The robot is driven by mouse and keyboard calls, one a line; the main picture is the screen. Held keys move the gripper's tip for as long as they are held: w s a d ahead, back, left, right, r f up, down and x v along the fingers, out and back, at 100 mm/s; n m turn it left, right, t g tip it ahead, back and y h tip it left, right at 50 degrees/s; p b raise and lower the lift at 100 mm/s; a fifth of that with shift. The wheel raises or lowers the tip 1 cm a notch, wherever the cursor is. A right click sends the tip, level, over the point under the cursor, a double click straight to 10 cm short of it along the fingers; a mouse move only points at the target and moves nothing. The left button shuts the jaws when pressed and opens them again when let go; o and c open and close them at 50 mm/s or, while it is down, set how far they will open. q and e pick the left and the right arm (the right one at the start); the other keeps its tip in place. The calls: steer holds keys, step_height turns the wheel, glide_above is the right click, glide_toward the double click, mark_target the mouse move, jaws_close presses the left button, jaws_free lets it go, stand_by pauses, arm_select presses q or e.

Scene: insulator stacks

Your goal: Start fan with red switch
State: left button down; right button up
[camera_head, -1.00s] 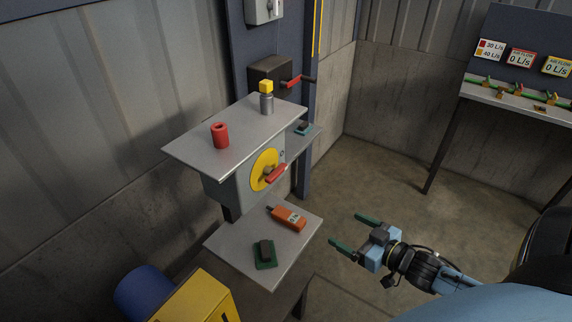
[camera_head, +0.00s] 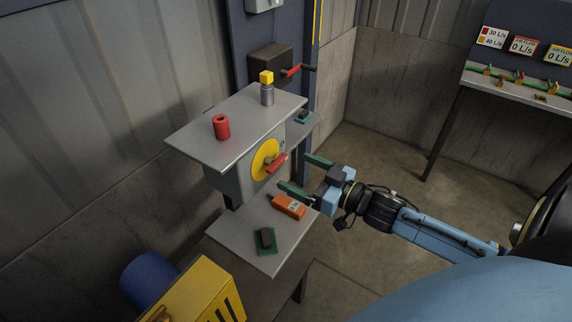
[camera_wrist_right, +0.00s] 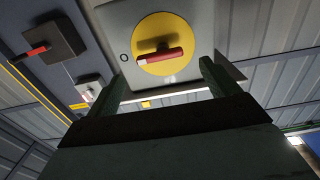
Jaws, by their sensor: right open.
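The red switch (camera_head: 276,163) is a red handle on a round yellow plate (camera_head: 262,154), fixed to the front of a grey box under the upper metal shelf. In the right wrist view the red handle (camera_wrist_right: 160,57) lies nearly level across the yellow disc (camera_wrist_right: 180,28), with a "0" mark to its left. My right gripper (camera_head: 304,174) is open and empty, its green fingers pointing at the switch, apart from it. In the wrist view its fingers (camera_wrist_right: 160,85) stand either side below the handle. No fan is recognisable. My left gripper is not in view.
A red cylinder (camera_head: 221,127) and a yellow-topped grey post (camera_head: 267,88) stand on the upper shelf (camera_head: 200,143). An orange device (camera_head: 289,206) and a green-based block (camera_head: 265,240) lie on the lower shelf. A second red lever (camera_head: 292,71) sticks out behind.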

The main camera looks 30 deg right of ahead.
mark_target(280, 164)
steer(key=shift+x, duration=2.3)
steer(key=shift+c, duration=0.2)
steer(key=shift+s, duration=0.1)
steer(key=c, duration=0.9)
